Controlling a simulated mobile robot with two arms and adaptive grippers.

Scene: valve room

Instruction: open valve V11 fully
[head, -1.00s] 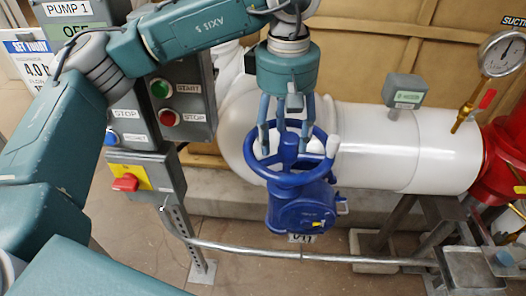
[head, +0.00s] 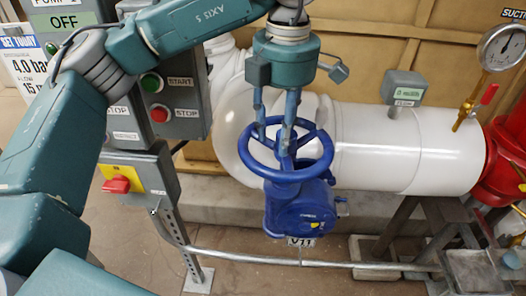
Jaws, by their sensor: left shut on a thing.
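Valve V11 is a blue valve with a round blue handwheel (head: 318,172) on top and a blue body (head: 300,212) below. A small tag (head: 300,241) reading V11 hangs under the body. My left gripper (head: 276,148) comes down from above and is shut on the handwheel, its fingers reaching inside the rim near the hub and spokes. The fingertips are partly hidden by the wheel, so the exact contact is unclear. My right gripper is not in view.
A white pipe (head: 385,150) runs behind the valve to a red flange (head: 508,150). A pressure gauge (head: 500,48) stands at the right. The pump control box (head: 165,85) and a red-yellow switch (head: 118,185) are at left. A metal rail (head: 320,263) runs below the valve.

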